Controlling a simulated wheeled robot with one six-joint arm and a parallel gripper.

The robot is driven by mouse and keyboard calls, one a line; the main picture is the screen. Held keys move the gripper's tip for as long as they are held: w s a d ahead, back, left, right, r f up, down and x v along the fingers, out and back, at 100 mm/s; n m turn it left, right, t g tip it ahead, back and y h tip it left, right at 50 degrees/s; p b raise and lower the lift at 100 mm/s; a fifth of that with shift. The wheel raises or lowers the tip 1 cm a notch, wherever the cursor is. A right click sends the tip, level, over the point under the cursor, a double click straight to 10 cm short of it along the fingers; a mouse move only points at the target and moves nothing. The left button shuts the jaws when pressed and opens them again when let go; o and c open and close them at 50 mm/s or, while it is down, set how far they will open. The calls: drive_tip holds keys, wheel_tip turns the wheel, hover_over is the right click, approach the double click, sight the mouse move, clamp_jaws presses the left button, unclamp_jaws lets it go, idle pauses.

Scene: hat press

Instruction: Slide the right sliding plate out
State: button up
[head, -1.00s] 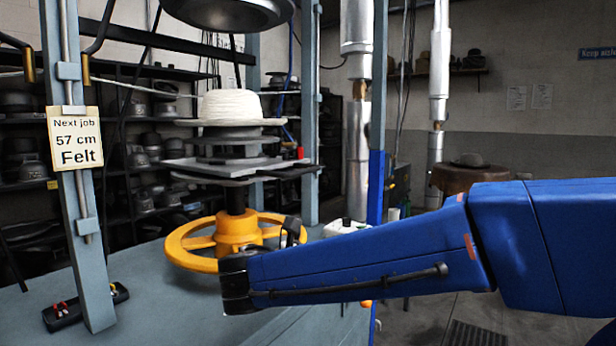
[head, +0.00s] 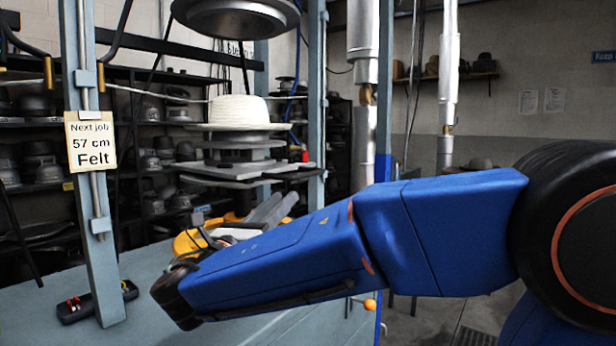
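A stack of flat grey plates (head: 222,171) sits on the press under the white hat (head: 238,113). A darker plate edge (head: 303,175) sticks out at the right of the stack; I cannot tell for sure which layer is the right sliding plate.
A blue-grey post (head: 90,160) with a "57 cm Felt" sign (head: 90,139) stands at the left, another post (head: 316,110) right of the stack. The press head (head: 236,14) hangs above the hat. A control box (head: 97,301) lies on the table (head: 150,320).

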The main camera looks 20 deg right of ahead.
sight(308, 175)
drive_tip(key=x, duration=1.2)
drive_tip(key=shift+w+d, duration=0.1)
clamp_jaws()
